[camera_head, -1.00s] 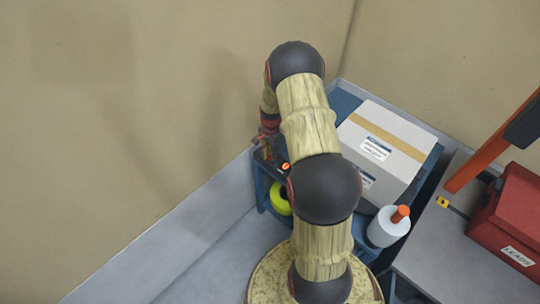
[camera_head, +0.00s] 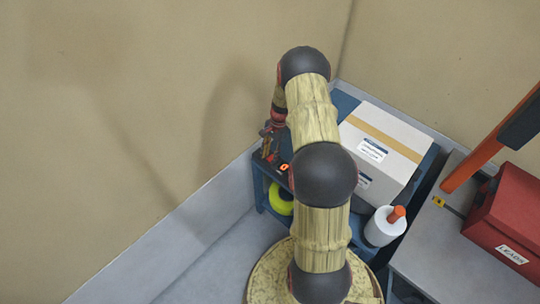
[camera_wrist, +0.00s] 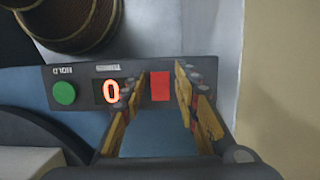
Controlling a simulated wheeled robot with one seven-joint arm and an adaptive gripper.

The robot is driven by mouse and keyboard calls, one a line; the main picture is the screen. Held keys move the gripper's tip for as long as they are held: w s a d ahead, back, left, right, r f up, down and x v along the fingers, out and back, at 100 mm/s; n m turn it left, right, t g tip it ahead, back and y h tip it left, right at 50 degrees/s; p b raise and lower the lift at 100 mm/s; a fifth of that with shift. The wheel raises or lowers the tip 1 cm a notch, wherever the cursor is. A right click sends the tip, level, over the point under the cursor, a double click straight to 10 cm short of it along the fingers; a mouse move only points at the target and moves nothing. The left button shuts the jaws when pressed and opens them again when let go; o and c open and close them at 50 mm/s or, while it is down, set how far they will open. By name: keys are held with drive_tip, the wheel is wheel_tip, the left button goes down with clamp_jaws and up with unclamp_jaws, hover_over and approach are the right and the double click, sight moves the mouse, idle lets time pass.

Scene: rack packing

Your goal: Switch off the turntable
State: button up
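The control panel (camera_wrist: 84,88) is a dark strip with a green button (camera_wrist: 64,94) marked HOLD, upside down in the wrist view. A dark round-edged plate (camera_wrist: 35,122), perhaps the turntable, shows at left.
A yellow-green ring (camera_head: 280,199) lies below the panel. A red LEADS case (camera_head: 512,215) sits on the grey bench (camera_head: 435,255) at right. Walls close in behind and at left.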

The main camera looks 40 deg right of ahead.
drive_tip(key=shift+o, duration=0.5)
drive_tip(key=shift+r, duration=0.1)
drive_tip(key=v, duration=1.1)
drive_tip(key=shift+r, duration=0.4)
drive_tip(key=shift+d, duration=0.1)
